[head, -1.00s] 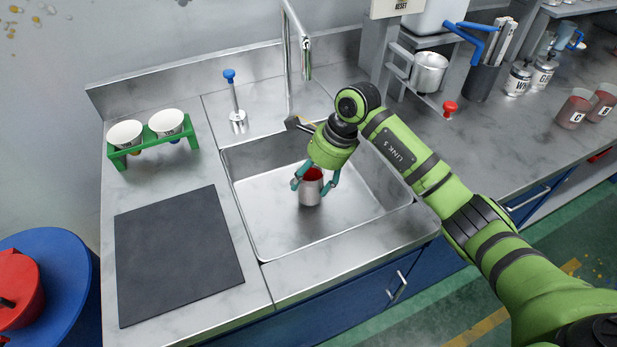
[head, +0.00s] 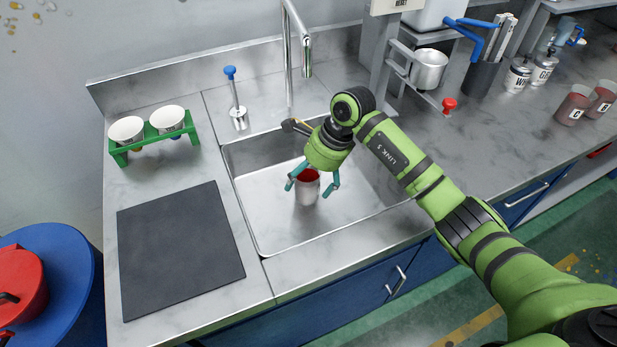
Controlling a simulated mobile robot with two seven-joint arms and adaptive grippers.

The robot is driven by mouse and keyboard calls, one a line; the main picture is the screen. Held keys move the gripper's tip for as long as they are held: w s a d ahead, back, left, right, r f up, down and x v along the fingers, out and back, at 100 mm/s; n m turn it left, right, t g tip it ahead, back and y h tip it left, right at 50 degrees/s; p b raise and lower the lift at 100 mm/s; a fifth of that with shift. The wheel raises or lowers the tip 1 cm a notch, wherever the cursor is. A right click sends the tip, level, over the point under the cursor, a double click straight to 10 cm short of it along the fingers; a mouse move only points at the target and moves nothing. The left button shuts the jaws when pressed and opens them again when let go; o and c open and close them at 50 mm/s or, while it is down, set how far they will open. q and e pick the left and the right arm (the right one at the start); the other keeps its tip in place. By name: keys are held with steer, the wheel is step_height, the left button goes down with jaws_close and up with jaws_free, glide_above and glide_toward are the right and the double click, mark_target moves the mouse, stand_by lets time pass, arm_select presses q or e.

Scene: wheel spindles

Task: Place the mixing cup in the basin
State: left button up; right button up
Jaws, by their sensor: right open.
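The mixing cup (head: 307,193) is a metal cup with red inside. It stands upright in the steel basin (head: 265,235), near the middle of its floor. My right gripper (head: 312,186) is above the cup, with its teal fingers open and spread to either side of the cup's upper part. The fingers look apart from the cup wall, though contact on the far side cannot be told. The gripper body hides part of the basin's back. My left gripper is not in view.
A faucet (head: 288,60) rises behind the basin, and a blue-topped dispenser (head: 237,105) stands at its back left. A green rack (head: 152,140) with two white cups and a dark mat (head: 180,250) are on the left counter. Another metal cup (head: 428,70) hangs at the right.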

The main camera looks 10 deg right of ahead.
steer(key=b+v, duration=0.1)
steer(key=v, duration=1.1)
steer(key=shift+r, duration=0.1)
stand_by(0.9)
